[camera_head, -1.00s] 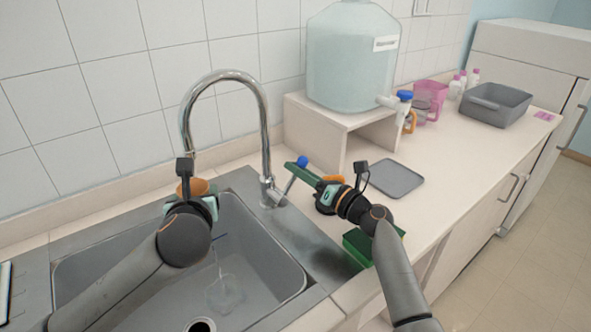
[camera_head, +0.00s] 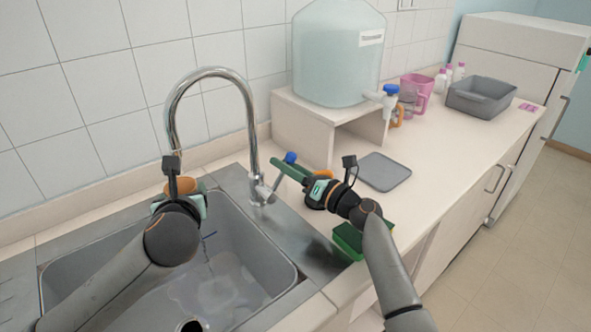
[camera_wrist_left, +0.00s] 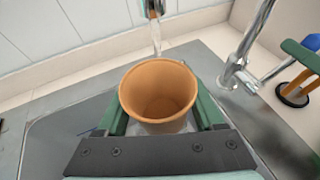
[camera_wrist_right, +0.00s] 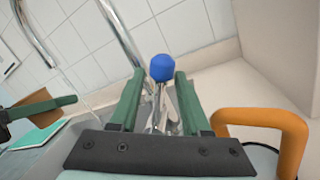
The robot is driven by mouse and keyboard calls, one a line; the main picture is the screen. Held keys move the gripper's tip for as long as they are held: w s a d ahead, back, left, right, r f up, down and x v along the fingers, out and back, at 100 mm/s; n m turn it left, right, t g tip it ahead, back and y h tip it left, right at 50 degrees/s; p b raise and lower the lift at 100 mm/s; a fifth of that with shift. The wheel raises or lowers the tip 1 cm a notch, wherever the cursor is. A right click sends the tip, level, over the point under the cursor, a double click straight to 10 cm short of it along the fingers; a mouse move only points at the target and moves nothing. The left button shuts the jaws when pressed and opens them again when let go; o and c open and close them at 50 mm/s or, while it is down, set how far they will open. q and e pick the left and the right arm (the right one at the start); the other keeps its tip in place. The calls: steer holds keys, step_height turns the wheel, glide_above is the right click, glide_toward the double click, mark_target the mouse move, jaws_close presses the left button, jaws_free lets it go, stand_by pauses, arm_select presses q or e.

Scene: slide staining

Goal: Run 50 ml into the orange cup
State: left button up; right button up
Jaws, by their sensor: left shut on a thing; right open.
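My left gripper (camera_head: 182,200) is shut on the orange cup (camera_wrist_left: 160,92), which it holds near the faucet spout (camera_wrist_left: 154,8) above the sink. In the left wrist view a water stream (camera_wrist_left: 156,38) runs down at the cup's far rim. In the right wrist view the stream passes beside the cup (camera_wrist_right: 42,105); the cup's inside looks empty. The faucet lever with a blue knob (camera_wrist_right: 162,68) stands between the fingers of my open right gripper (camera_wrist_right: 158,95). In the head view the knob (camera_head: 290,157) shows at the right gripper's fingertips (camera_head: 284,168).
Water lies in the grey sink (camera_head: 275,262). An orange-handled thing (camera_wrist_right: 285,125) stands close to the right gripper. A green block (camera_head: 348,240), a grey mat (camera_head: 384,172), a large water tank (camera_head: 335,60), a pink jug (camera_head: 418,90) and a grey bin (camera_head: 482,97) are further right.

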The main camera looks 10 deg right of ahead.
steer(key=v, duration=1.2)
arm_select(q)
steer(key=w, duration=0.6)
steer(key=shift+w+a, duration=0.35)
steer(key=shift+a, duration=0.1)
arm_select(e)
steer(key=shift+w, duration=0.1)
